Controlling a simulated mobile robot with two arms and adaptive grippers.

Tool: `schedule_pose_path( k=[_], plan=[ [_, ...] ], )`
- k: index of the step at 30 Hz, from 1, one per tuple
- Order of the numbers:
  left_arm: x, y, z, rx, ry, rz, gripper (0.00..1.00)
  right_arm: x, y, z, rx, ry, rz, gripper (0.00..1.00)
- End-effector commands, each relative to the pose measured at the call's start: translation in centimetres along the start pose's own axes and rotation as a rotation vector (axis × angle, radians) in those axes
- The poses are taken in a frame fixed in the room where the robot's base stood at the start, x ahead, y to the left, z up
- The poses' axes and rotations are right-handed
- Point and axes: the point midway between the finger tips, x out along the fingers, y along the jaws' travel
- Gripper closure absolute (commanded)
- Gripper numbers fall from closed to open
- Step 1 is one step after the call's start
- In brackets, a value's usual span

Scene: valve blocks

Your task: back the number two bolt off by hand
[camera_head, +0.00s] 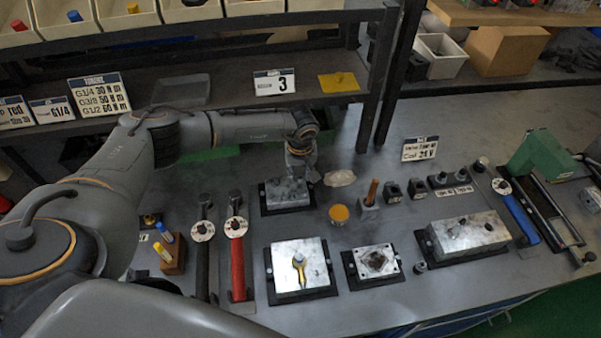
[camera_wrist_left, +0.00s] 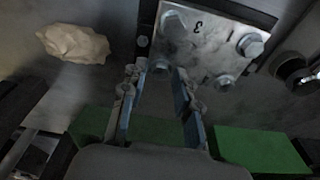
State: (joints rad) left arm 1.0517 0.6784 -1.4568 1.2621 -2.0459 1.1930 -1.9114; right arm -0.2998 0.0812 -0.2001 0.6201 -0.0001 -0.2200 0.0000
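The metal block (camera_head: 284,198) sits on a dark base in the middle of the bench. In the left wrist view the block's top plate (camera_wrist_left: 205,55) carries several hex bolts, one at the top left (camera_wrist_left: 172,23), one at the right (camera_wrist_left: 250,45) and one near the lower edge (camera_wrist_left: 224,82). A figure 3 shows upside down on the plate; no figure two is readable. My left gripper (camera_head: 300,172) is low over the block. Its fingertips (camera_wrist_left: 160,75) are apart in the wrist view, at the plate's near left corner. Whether a bolt stands between them is unclear. My right gripper is out of view.
An orange-topped round pot (camera_head: 339,213) and a pale crumpled cloth (camera_head: 340,178) lie right of the block. Red (camera_head: 237,255) and dark-handled tools lie left.

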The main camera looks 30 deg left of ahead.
Motion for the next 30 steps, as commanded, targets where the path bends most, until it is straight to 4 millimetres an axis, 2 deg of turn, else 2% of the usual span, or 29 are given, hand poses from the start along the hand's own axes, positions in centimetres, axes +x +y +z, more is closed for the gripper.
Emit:
schedule_pose_path(
  k=[3, 7, 30],
  plan=[
    [0.00, -0.14, -0.02, 0.109, 0.000, 0.015, 0.69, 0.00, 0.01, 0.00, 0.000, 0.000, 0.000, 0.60],
    [-0.01, -0.09, 0.00, 0.168, 0.000, 0.026, 0.69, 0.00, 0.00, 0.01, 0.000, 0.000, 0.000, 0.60],
    [0.00, -0.14, -0.09, 0.171, 0.000, 0.025, 0.69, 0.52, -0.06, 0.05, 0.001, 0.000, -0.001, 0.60]
  ],
)
